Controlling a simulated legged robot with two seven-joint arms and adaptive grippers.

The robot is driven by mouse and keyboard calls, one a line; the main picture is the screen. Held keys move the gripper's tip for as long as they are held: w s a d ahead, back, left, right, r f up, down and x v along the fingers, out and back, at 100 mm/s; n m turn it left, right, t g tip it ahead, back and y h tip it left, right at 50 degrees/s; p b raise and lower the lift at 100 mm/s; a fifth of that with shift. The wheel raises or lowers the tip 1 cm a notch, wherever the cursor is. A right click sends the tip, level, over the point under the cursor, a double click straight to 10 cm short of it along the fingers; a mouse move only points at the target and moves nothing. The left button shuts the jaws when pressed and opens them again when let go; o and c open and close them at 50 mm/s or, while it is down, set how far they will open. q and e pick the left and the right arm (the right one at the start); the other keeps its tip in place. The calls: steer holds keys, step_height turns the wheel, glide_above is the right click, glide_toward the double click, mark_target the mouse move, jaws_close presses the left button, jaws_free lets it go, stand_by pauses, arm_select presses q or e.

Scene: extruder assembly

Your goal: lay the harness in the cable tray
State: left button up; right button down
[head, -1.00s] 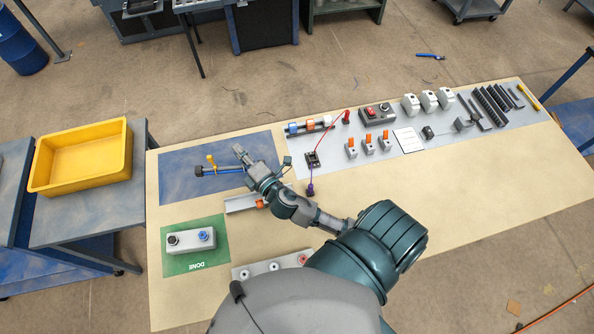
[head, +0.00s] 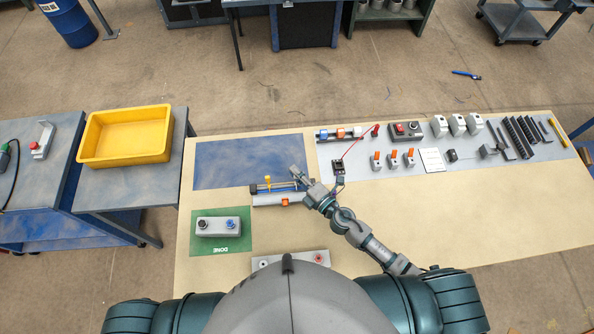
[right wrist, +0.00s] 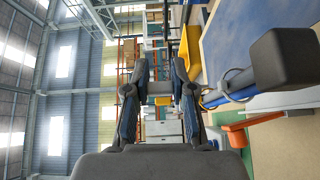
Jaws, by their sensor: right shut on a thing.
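The harness (head: 283,187) is a blue cable bundle with a dark connector at its left end and a yellow tie near it. My right gripper (head: 297,174) is shut on the harness near its right end. The cable tray (head: 268,200) is a short grey channel with an orange piece, just in front of the mat. The harness runs along the tray's back side; I cannot tell whether it touches the tray. In the right wrist view the dark connector (right wrist: 284,72) looms close at the right, the tray (right wrist: 285,102) behind it. The left gripper is out of view.
A blue mat (head: 235,165) lies behind the tray. A green DONE mat (head: 205,245) with a grey button box (head: 218,226) is at front left. Grey mats with switches and parts (head: 405,130) fill the back right. A yellow bin (head: 125,135) stands left. The table's front right is clear.

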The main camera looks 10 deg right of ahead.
mark_target(297, 185)
steer(key=shift+d, duration=0.2)
steer(key=shift+d, duration=0.15)
step_height(297, 185, down, 2)
steer(key=shift+b, duration=1.1)
steer(key=f+b, duration=0.4)
steer(key=shift+a+f, duration=0.3)
steer(key=shift+f, duration=0.05)
steer(key=shift+d+f+b, duration=0.2)
steer(key=shift+f+b, duration=0.7)
steer(key=shift+b, duration=0.2)
steer(key=shift+a, duration=0.1)
steer(key=c, duration=0.9)
jaws_free()
